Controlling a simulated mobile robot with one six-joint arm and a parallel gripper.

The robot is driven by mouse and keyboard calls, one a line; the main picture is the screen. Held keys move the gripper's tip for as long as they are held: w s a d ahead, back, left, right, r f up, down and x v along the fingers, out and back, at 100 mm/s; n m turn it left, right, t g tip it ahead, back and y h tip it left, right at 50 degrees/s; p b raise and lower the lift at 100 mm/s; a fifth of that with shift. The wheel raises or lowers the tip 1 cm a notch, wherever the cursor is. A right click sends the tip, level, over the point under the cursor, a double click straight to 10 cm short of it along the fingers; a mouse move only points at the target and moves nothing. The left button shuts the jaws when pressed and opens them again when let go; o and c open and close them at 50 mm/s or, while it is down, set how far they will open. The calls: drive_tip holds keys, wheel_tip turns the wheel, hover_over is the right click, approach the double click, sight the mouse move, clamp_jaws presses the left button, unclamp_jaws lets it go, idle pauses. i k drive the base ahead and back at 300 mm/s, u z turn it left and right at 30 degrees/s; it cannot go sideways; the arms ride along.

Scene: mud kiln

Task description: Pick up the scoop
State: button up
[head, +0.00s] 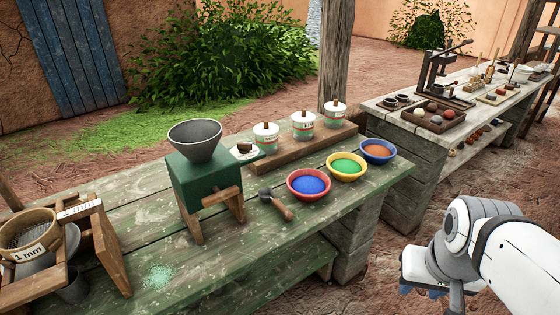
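The scoop (277,204) lies on the green wooden table (215,270), with a dark metal head and a wooden handle angled toward the front right. It lies between the green hopper mill (205,178) and the red bowl of blue powder (309,185). Nothing covers it. My gripper (428,287) is at the lower right, in front of and to the right of the table, well apart from the scoop. Its fingers are mostly hidden or cut off by the lower part of the picture, so its opening does not show.
A yellow bowl of green powder (346,166) and a blue bowl of orange powder (377,151) stand right of the red bowl. Several lidded jars (303,125) stand on a board behind. Sieves (32,232) stand at the left. Table space in front of the scoop is clear.

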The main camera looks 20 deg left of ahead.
sight(266, 194)
drive_tip(key=u, duration=0.55)
drive_tip(key=i, duration=1)
drive_tip(key=u, duration=0.5)
